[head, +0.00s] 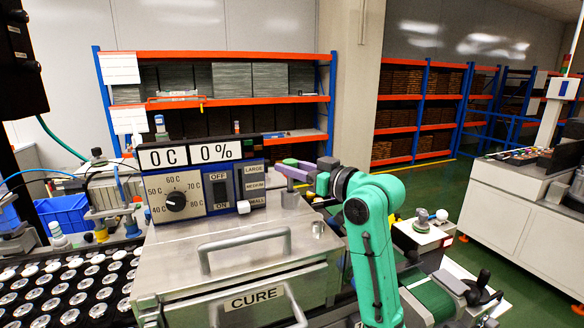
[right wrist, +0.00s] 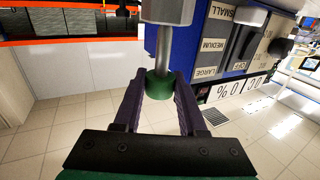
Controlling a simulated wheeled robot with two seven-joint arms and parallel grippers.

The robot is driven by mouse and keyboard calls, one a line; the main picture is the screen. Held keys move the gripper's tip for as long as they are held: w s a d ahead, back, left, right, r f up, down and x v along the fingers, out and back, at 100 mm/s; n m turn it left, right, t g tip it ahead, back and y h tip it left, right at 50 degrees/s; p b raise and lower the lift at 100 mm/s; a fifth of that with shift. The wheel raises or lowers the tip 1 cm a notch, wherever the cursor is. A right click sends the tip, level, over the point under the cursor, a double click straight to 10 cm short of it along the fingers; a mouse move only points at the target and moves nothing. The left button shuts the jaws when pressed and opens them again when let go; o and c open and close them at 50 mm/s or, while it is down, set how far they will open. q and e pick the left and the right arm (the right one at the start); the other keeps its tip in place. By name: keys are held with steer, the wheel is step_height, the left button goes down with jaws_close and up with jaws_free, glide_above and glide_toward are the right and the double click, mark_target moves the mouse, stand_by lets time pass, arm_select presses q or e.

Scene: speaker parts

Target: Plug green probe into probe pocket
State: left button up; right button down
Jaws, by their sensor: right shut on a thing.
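My right gripper (head: 288,168), with purple fingers, reaches in from the right over the grey machine's back right corner. In the right wrist view, its fingers (right wrist: 160,88) are shut on the green probe (right wrist: 159,86). A metal rod runs from the green part to a grey cylinder (right wrist: 167,10); in the head view a grey cylinder (head: 290,199) shows just below the fingers. I cannot tell whether this cylinder belongs to the probe. A short metal tube (head: 318,228) stands on the machine's top nearby; I cannot tell whether it is the probe pocket. My left gripper is not in view.
The grey machine (head: 180,262) has handles and a CURE label. A control panel (head: 205,190) with a dial and displays stands behind its top. A rack of round parts (head: 80,290) lies at left. A blue bin (head: 62,212) and shelves are behind.

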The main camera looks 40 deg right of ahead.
mark_target(292, 162)
steer(key=shift+f+b, duration=1.15)
steer(key=shift+f, duration=0.15)
steer(key=shift+c, duration=1.9)
jaws_free()
steer(key=shift+s, duration=0.1)
steer(key=shift+r, duration=0.1)
steer(key=shift+r, duration=0.45)
step_height(292, 162, up, 19)
steer(key=p, duration=0.2)
